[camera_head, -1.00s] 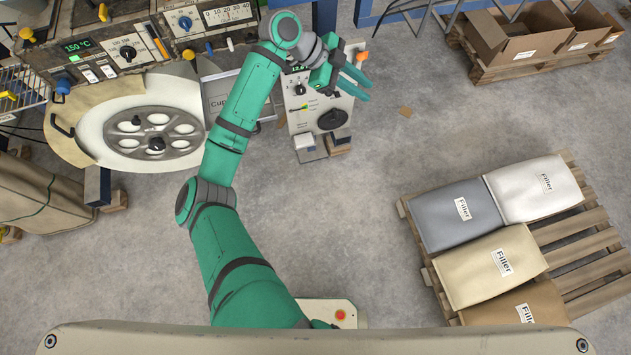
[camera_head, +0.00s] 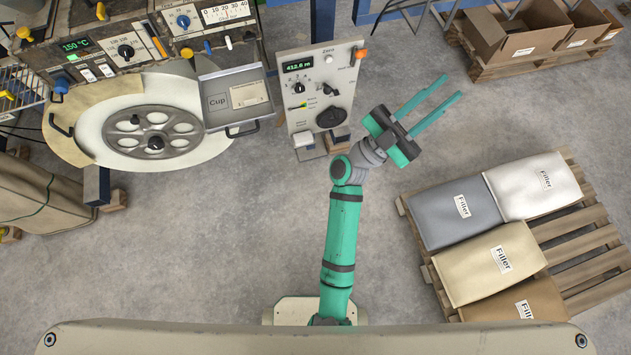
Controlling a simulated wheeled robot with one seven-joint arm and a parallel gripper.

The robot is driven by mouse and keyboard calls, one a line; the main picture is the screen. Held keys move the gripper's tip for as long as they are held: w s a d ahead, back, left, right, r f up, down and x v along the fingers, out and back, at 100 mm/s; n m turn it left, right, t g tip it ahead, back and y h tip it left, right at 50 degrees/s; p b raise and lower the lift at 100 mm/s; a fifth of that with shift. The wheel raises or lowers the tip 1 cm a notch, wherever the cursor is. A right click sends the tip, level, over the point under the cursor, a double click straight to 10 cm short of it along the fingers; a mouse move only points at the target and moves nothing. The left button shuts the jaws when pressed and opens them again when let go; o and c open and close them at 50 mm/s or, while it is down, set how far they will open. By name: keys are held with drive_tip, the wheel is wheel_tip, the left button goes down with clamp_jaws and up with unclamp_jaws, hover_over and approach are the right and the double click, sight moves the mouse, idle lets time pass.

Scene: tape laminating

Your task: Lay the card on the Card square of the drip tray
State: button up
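The drip tray (camera_head: 232,122) is a grey metal tray at the front edge of the machine, left of centre. Its left part bears a square marked "Cup" (camera_head: 217,102). On its right part is a pale beige rectangle with small print, which looks like the card (camera_head: 249,92). No "Card" marking is readable, and I cannot tell how exactly the rectangle sits on a square. My gripper (camera_head: 451,87) is well to the right of the tray, over bare floor. Its two green fingers are apart with nothing between them.
A panel with a display and a black knob (camera_head: 331,117) stands between the tray and my gripper. A round plate with a spoked wheel (camera_head: 152,132) is left of the tray. Filler bags on a pallet (camera_head: 585,245) are at the right. The floor between is clear.

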drive_tip(key=s+a+f+n+t+y, duration=0.3)
drive_tip(key=s+a+f+n+y, duration=1.4)
drive_tip(key=s+a+f+y, duration=0.6)
drive_tip(key=s+y, duration=0.2)
drive_tip(key=s, duration=0.1)
drive_tip(key=shift+t, duration=0.3)
drive_tip(key=shift+d, duration=0.1)
drive_tip(key=shift+c, duration=0.3)
clamp_jaws()
